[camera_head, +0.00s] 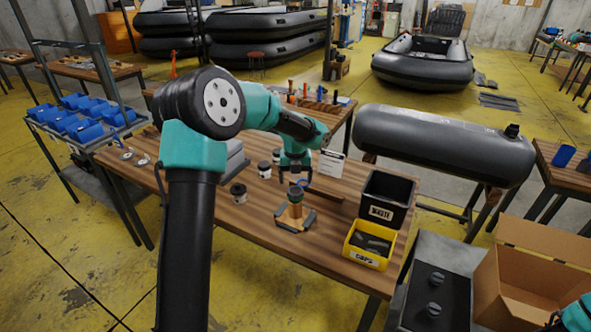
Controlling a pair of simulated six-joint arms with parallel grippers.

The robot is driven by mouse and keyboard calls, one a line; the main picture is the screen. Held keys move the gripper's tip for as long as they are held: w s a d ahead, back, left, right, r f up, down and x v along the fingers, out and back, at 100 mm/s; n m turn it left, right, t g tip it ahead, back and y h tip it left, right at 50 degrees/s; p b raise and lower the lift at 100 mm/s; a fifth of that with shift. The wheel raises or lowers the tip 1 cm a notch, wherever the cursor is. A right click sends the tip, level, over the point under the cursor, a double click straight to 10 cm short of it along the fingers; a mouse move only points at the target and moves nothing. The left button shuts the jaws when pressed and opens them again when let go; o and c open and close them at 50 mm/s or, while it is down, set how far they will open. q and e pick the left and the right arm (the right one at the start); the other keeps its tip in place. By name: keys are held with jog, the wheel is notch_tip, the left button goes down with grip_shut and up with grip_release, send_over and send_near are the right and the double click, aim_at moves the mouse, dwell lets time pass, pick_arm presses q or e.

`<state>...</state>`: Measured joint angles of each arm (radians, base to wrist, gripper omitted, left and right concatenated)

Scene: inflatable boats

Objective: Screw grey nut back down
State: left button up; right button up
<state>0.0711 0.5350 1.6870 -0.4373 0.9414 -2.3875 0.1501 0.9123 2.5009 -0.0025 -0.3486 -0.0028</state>
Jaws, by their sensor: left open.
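A small upright part with a dark greyish round top (296,193) stands in a wooden fixture (295,216) with dark feet on the wooden table. The round top may be the grey nut, but it is too small to tell. My left gripper (295,183) points down just above this part, with its fingers apart. I cannot tell whether a finger touches it. Of my right arm only a teal piece shows at the bottom right corner, and its gripper is out of the picture.
The wooden table (335,251) also carries a black waste bin (387,190), a yellow caps bin (367,246), small jars (238,193) and a white card (331,164). A large grey inflatable tube (440,142) lies behind. An open cardboard box (530,290) stands at right.

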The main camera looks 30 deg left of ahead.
aim_at(296, 191)
pick_arm(q)
jog(key=shift+f, duration=2.1)
jog(key=c, duration=1)
jog(key=shift+o, duration=0.2)
jog(key=m, duration=0.5)
jog(key=shift+m, duration=0.4)
jog(key=o, duration=1)
jog(key=shift+c, duration=0.2)
